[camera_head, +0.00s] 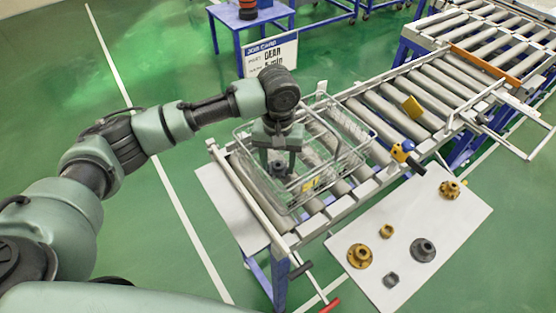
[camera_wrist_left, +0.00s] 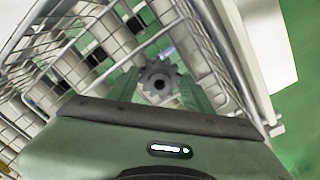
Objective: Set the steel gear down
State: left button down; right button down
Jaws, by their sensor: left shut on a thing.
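My left gripper (camera_head: 278,163) reaches down into a wire basket (camera_head: 364,150) on the roller conveyor. In the left wrist view the steel gear (camera_wrist_left: 160,82), dark grey and toothed with a centre hole, sits between the fingers of my left gripper (camera_wrist_left: 158,90), which is shut on it. The basket's wire wall (camera_wrist_left: 232,62) surrounds the fingers in that view. In the head view the gear is small and hard to make out among fingers and wires. Whether it touches the basket floor, I cannot tell. My right gripper is not in view.
A white side table (camera_head: 447,228) holds brass flanged parts (camera_head: 359,255), a dark flanged part (camera_head: 422,249) and a small nut-like part (camera_head: 391,280).

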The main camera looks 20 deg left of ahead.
aim_at(278, 165)
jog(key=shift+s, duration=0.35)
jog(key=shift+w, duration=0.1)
pick_arm(q)
jog(key=c, duration=0.6)
grip_release()
jog(key=shift+f, duration=0.1)
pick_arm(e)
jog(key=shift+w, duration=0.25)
pick_arm(q)
jog(key=shift+r+b, duration=1.45)
jog(key=shift+r, duration=4.7)
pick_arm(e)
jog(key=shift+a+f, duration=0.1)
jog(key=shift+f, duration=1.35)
